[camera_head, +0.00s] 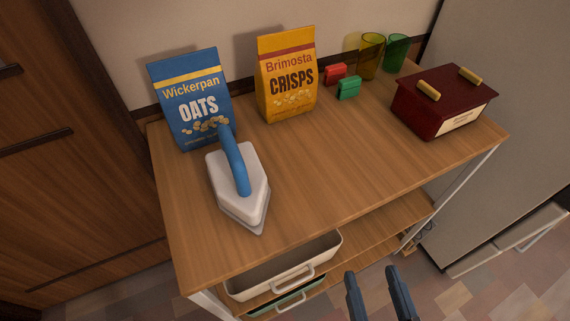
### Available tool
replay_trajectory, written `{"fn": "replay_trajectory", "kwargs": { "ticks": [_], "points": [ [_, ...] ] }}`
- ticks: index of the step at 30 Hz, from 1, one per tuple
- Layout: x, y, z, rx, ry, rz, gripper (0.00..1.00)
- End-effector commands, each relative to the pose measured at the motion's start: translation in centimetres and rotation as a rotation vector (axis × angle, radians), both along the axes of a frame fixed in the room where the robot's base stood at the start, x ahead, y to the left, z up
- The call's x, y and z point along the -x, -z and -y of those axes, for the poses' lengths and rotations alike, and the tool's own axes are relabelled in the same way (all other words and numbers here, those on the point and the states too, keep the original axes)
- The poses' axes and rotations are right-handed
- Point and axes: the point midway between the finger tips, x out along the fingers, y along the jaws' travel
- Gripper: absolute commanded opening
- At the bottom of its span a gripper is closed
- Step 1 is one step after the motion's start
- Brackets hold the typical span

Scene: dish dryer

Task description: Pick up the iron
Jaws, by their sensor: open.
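The iron (239,190) stands on the left part of the wooden table top, near its front edge. It has a white body with a pointed grey soleplate tip facing the front and a blue curved handle on top. The handle overlaps the lower edge of the blue oats bag behind it. My gripper (379,284) shows at the bottom of the view, in front of the table and to the right of the iron. Its two dark blue fingers are apart, with nothing seen between them.
A blue oats bag (185,90) stands behind the iron. A yellow crisps bag (287,80), red and green blocks (348,88), two glasses (396,52) and a dark red box (438,105) stand along the back and right. The table's middle is clear. Trays (325,248) sit below.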

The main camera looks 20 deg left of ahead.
Motion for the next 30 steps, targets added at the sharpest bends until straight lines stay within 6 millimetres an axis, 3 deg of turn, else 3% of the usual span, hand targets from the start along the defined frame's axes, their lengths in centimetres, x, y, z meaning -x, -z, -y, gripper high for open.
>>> {"fn": "replay_trajectory", "kwargs": {
  "ticks": [1,6,12,16,30],
  "points": [
    [-1.2,-0.7,-2.7,-0.012,-0.044,0.019,0.54],
    [-3.7,-2.8,-10.7,-0.040,-0.165,0.048,0.54],
    [-4.5,-5.5,-18.3,-0.068,-0.267,0.067,0.54],
    [-4.5,-6.5,-20.6,-0.076,-0.298,0.072,0.54],
    [-7.1,-6.8,-24.3,-0.079,-0.306,0.072,0.54]
  ]
}}
